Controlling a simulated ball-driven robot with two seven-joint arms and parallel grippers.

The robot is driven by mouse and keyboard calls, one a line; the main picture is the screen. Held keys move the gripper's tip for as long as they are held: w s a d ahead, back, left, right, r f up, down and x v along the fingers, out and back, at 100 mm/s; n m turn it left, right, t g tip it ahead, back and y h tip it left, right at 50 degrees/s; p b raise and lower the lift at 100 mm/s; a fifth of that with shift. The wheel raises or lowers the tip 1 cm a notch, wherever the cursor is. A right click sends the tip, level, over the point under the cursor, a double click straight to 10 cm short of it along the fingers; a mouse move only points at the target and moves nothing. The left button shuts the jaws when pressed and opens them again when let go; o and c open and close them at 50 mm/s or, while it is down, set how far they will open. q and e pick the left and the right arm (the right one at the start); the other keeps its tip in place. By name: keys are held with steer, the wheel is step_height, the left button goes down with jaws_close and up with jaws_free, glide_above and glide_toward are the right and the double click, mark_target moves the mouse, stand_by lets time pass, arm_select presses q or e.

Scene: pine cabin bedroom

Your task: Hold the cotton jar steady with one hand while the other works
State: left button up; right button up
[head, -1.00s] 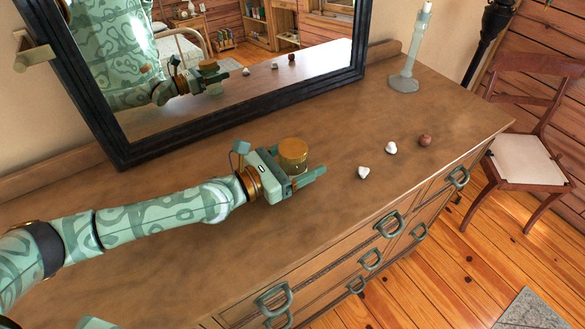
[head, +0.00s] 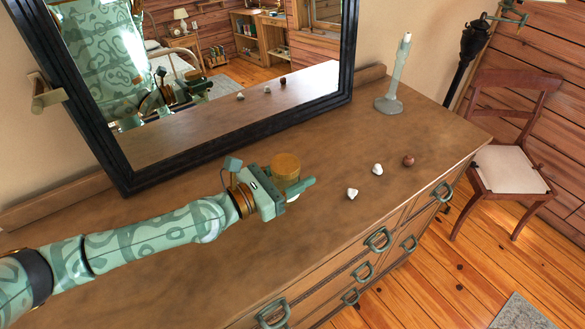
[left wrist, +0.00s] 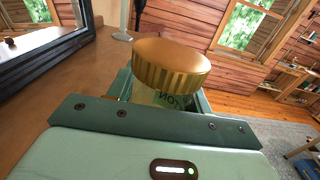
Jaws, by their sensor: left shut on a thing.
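The cotton jar (head: 286,164) has a ribbed gold lid and stands upright over the dresser top. My left gripper (head: 291,183) is shut around its body, below the lid, with one finger along the near side. The far finger is mostly hidden by the jar. In the left wrist view the lid (left wrist: 172,65) is on the jar, and part of a pale green label with dark letters shows beneath it. The fingers hide most of the jar's body and its base, so I cannot tell whether it touches the wood. My right gripper is not in view.
Two white lumps (head: 352,194) (head: 377,169) and a brown ball (head: 408,160) lie right of the jar on the dresser top (head: 330,240). A pale candlestick (head: 388,104) stands at the back right. A black-framed mirror (head: 350,60) stands behind. A chair (head: 508,168) is beyond.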

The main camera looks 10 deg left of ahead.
mark_target(282, 176)
arm_select(q)
steer(key=r+p, duration=0.1)
steer(key=s+r+p, duration=0.2)
steer(key=r, duration=0.1)
steer(key=shift+s+d, duration=0.15)
steer(key=shift+s, duration=0.1)
steer(key=s+d+r+p, duration=0.1)
steer(key=s+r+p, duration=0.2)
steer(key=s, duration=0.6)
steer(key=shift+d+p, duration=0.15)
steer(key=shift+p, duration=0.5)
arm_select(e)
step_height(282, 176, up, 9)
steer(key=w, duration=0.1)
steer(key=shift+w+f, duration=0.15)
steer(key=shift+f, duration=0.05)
arm_select(q)
steer(key=o, duration=0.6)
steer(key=shift+c, duration=0.2)
steer(key=c, duration=0.9)
steer(key=shift+o, duration=0.2)
